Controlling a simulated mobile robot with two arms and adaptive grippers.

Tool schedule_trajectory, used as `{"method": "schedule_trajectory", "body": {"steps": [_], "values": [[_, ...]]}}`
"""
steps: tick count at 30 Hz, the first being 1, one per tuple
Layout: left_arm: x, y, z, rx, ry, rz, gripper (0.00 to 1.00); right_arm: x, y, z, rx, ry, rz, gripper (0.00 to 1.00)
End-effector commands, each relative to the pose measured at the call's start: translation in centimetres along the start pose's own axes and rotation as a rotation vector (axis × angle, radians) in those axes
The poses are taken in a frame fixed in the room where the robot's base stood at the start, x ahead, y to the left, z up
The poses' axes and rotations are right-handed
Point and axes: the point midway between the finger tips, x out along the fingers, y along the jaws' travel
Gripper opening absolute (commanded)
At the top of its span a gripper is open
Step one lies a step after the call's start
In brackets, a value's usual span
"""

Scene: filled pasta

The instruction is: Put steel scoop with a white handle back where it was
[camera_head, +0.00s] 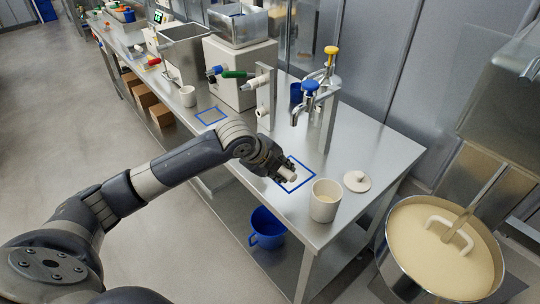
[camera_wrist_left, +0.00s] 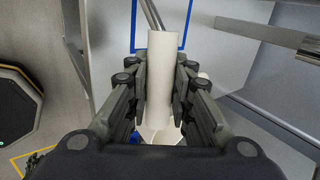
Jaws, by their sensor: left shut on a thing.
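My left gripper (camera_head: 281,171) is shut on the white handle of the scoop (camera_head: 288,175), over the table by a blue square outline (camera_head: 310,172). In the left wrist view the white handle (camera_wrist_left: 160,80) stands between the two fingers, with thin steel rods (camera_wrist_left: 151,14) running from its far end toward the blue outline. The scoop's bowl is not clearly visible, and I cannot tell whether the scoop touches the table. My right gripper is not in view.
A white canister (camera_head: 325,204) stands close to the right of the gripper, with a white lid (camera_head: 357,181) behind it. Steel taps (camera_head: 318,95) rise behind. A second blue outline (camera_head: 211,116) lies farther left. A large vat (camera_head: 440,286) stands at right.

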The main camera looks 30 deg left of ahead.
Motion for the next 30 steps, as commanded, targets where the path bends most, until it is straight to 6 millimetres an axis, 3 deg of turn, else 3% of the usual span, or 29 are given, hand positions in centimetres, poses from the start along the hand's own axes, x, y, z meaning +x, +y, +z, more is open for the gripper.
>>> {"method": "schedule_trajectory", "body": {"steps": [4, 12, 17, 24, 30], "values": [[0.9, -1.4, 3.0, -0.005, -0.002, -0.002, 0.00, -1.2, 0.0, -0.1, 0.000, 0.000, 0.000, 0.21], [2.7, -2.9, 6.7, -0.003, 0.000, -0.002, 0.00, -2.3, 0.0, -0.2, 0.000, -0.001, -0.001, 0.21], [3.2, -3.1, 7.5, -0.001, 0.000, -0.003, 0.00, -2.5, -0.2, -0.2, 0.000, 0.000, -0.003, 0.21], [5.3, -1.5, 7.5, -0.002, 0.001, 0.001, 0.00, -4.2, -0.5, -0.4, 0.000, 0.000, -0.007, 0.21], [6.1, -1.0, 7.5, 0.001, 0.000, -0.002, 0.00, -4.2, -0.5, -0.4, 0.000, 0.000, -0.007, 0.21]]}}
